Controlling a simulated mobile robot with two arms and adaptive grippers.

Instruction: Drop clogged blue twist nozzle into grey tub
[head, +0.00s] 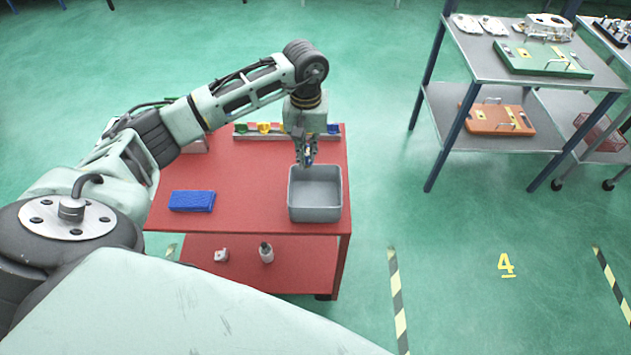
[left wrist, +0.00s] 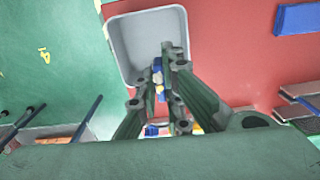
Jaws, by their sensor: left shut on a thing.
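The blue twist nozzle (left wrist: 157,66) is between the fingertips of my left gripper (head: 307,160), which is shut on it. Only small blue and pale parts of it show in the left wrist view; in the head view it is mostly hidden by the fingers. The grey tub (head: 316,216) stands on the right part of the red cart top and looks empty. My left gripper points down over the tub's back edge. The tub (left wrist: 126,50) also shows beyond the fingertips in the left wrist view. My right gripper is out of view.
A rail with coloured nozzles (head: 264,128) runs along the back of the red cart (head: 240,170). A small bottle (head: 266,253) stands on the lower shelf. A metal shelf table (head: 480,65) with castings stands at right.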

